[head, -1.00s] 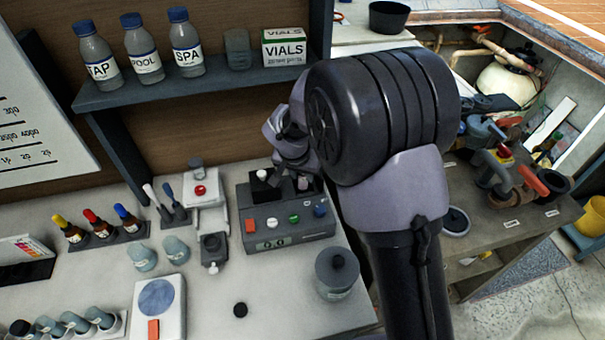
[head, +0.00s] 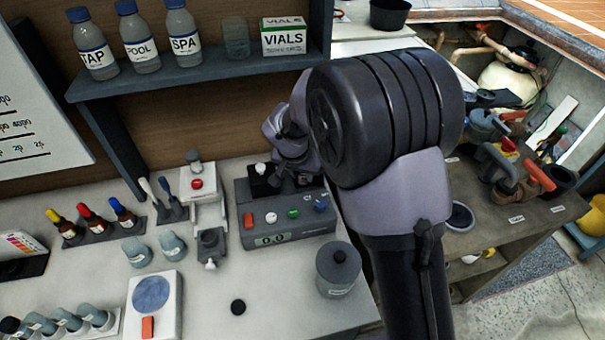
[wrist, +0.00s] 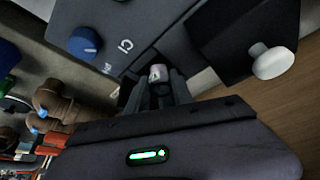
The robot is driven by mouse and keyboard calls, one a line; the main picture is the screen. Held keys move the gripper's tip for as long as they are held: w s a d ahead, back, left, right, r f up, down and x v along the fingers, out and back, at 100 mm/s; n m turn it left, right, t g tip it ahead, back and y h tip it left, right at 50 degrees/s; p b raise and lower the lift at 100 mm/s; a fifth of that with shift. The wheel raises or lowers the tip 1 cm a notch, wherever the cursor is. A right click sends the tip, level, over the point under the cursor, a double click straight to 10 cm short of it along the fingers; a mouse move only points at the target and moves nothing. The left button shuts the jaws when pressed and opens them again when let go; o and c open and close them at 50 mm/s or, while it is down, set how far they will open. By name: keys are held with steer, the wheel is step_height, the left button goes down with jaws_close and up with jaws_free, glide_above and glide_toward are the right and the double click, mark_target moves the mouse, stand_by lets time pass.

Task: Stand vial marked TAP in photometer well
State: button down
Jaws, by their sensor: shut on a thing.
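The grey photometer (head: 290,222) stands on the bench with a small display and red, white, green and blue controls. It also shows in the wrist view (wrist: 125,22), with its blue knob (wrist: 85,42). My gripper (head: 297,180) is low over the back of the photometer, partly hidden by my arm. In the wrist view my gripper (wrist: 160,95) is shut on a small vial (wrist: 158,73) with a pale top end. The vial is at the photometer's well area; its lower part is hidden, so I cannot tell how deep it sits. Its marking is unreadable.
A black lid-like block with a white knob (wrist: 272,60) is close beside my gripper. The shelf (head: 200,80) with bottles is above.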

steer(key=shift+s+f, duration=0.15)
steer(key=shift+f, duration=0.05)
steer(key=c, duration=1)
jaws_free()
steer(key=shift+a+f, duration=0.1)
steer(key=shift+c, duration=0.2)
steer(key=shift+s+f, duration=0.1)
step_height(320, 180, up, 8)
steer(key=p, duration=0.4)
steer(key=shift+w+f, duration=0.2)
steer(key=shift+w, duration=0.05)
